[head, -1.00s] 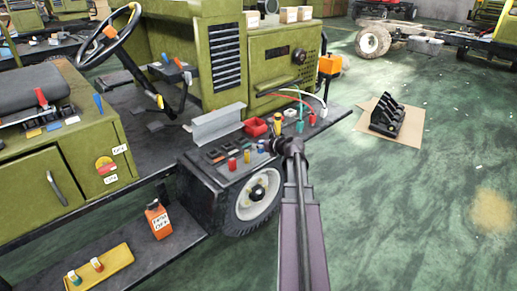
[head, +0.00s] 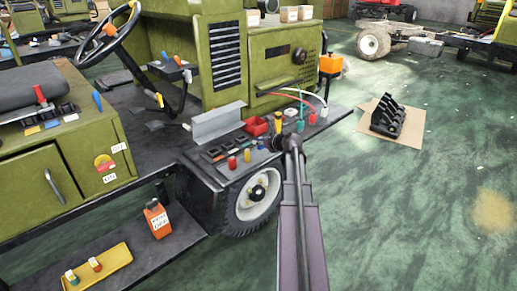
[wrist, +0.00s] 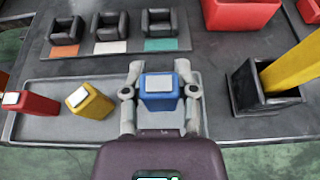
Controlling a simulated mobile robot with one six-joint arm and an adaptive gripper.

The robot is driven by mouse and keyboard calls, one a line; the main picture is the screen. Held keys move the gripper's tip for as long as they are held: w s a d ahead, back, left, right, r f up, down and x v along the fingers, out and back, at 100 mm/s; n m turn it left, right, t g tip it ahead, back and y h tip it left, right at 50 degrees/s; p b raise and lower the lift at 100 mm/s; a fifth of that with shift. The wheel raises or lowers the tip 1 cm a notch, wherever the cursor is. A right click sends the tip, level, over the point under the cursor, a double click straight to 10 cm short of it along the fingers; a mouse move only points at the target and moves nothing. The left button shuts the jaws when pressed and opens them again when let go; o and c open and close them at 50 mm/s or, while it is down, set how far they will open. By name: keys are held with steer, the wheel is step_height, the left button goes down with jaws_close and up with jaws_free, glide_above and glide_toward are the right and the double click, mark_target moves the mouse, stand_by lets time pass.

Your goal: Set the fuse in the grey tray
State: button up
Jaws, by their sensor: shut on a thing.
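My gripper (wrist: 160,90) is shut on a blue fuse (wrist: 158,102) with a pale top, one finger on each side. The fuse looks upright. It is over or in the right part of the shallow grey tray (wrist: 42,127); I cannot tell whether its base touches the tray. A red fuse (wrist: 32,104) and a tilted yellow fuse (wrist: 89,101) are in the tray to its left, apart from it. In the head view my gripper (head: 268,144) is small, above the dark fender top, and mostly hidden by my wrist.
Several black sockets (wrist: 110,26) with coloured labels lie beyond the tray. A red bin (wrist: 241,13) stands at the upper right. A black holder (wrist: 256,92) with a yellow handle (wrist: 293,66) stands close to the right of the tray.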

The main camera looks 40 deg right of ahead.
steer(key=shift+f+b, duration=0.85)
steer(key=shift+f, duration=0.3)
steer(key=shift+f, duration=0.2)
steer(key=o, duration=0.9)
steer(key=shift+r, duration=0.25)
steer(key=shift+s+r, duration=0.1)
steer(key=shift+s, duration=0.05)
steer(key=shift+p+v, duration=2.35)
steer(key=shift+v, duration=3.45)
